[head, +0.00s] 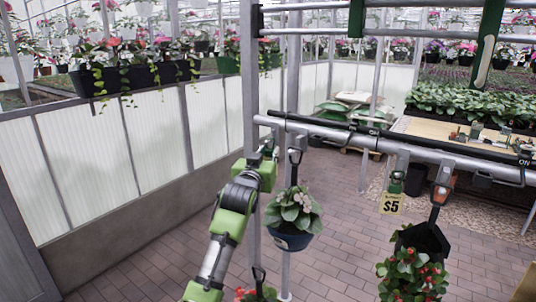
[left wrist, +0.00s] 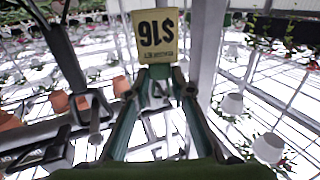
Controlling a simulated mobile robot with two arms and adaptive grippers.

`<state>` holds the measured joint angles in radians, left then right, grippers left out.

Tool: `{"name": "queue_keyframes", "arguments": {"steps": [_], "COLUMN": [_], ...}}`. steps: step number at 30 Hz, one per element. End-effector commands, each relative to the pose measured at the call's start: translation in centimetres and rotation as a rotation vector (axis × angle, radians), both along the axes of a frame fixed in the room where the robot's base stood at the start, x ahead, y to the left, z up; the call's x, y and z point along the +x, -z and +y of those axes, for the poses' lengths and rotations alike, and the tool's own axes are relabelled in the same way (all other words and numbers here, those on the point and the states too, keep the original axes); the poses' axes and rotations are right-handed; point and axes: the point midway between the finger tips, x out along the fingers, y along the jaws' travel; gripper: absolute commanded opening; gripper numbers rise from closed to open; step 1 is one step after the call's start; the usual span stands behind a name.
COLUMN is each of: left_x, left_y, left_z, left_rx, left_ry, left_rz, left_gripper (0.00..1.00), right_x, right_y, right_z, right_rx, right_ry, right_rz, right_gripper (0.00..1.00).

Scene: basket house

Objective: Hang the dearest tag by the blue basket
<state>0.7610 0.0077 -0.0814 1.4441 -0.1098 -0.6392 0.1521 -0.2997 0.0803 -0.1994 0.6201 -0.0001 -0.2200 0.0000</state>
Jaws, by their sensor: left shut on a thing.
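My left gripper (head: 269,149) is at the left end of the hanging rail, just above and left of the blue basket. In the left wrist view my left gripper (left wrist: 160,72) is shut on a cream tag (left wrist: 155,36), which shows upside down and reads $16. The tag cannot be made out in the head view. The blue basket (head: 290,242) hangs from the rail by a dark hook and holds a leafy plant with whitish flowers. My right gripper is not in view.
The grey rail (head: 345,139) runs from the post (head: 250,80) toward the right. Another red-flowered plant (head: 257,293) hangs low, below the blue basket. A wooden bench (head: 455,133) with seedlings stands behind the rail. The brick floor at left is clear.

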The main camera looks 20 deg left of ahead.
Motion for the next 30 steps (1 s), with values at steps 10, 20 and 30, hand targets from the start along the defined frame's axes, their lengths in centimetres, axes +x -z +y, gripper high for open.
{"name": "queue_keyframes", "arguments": {"steps": [10,20,30], "left_x": [0.0,-1.4,-7.3], "left_y": [0.0,0.0,0.1], "left_z": [0.0,0.0,-0.1], "left_rx": [0.000,0.000,-0.001], "left_ry": [0.000,0.000,0.001], "left_rz": [0.000,0.000,0.000], "left_gripper": [0.41,0.41,0.41], "right_x": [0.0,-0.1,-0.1], "right_y": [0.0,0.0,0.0], "right_z": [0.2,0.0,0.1], "right_rx": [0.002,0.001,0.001], "right_ry": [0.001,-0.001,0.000], "right_rz": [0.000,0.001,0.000], "right_gripper": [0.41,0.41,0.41]}}
